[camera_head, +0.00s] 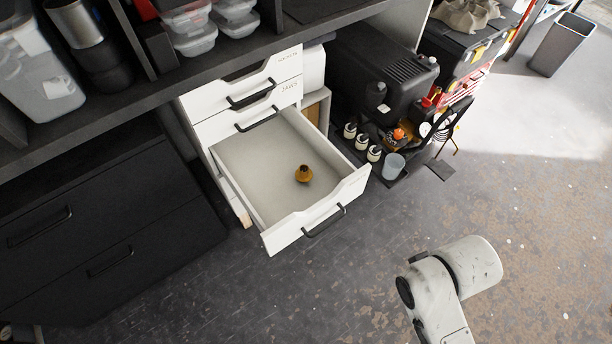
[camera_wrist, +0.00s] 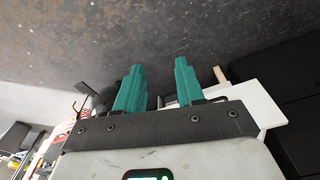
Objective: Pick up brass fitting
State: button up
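The brass fitting (camera_head: 304,174) is small, round and golden brown with a narrow neck. It sits in the open white drawer (camera_head: 250,165), right of the drawer's middle, in the head view. My gripper (camera_wrist: 156,80) shows in the wrist view with two teal fingers spread apart and nothing between them. In the head view only part of my arm shows at the lower right, away from the drawer, and the gripper is outside that picture. The fitting is not visible in the wrist view.
The drawer's front panel has a black handle (camera_head: 324,222). Closed drawers stand above it under a dark shelf (camera_head: 120,100). Several small jars (camera_head: 362,142) and a black machine (camera_head: 376,72) are to its right. A dark cabinet (camera_head: 90,235) is at left. The floor (camera_head: 520,200) at right is clear.

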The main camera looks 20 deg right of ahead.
aim_at(303, 174)
jog(key=i+l+u, duration=0.25)
jog(key=i+l, duration=0.2)
jog(key=i+l+u, duration=0.25)
jog(key=i+l, duration=0.15)
jog(key=l, duration=0.25)
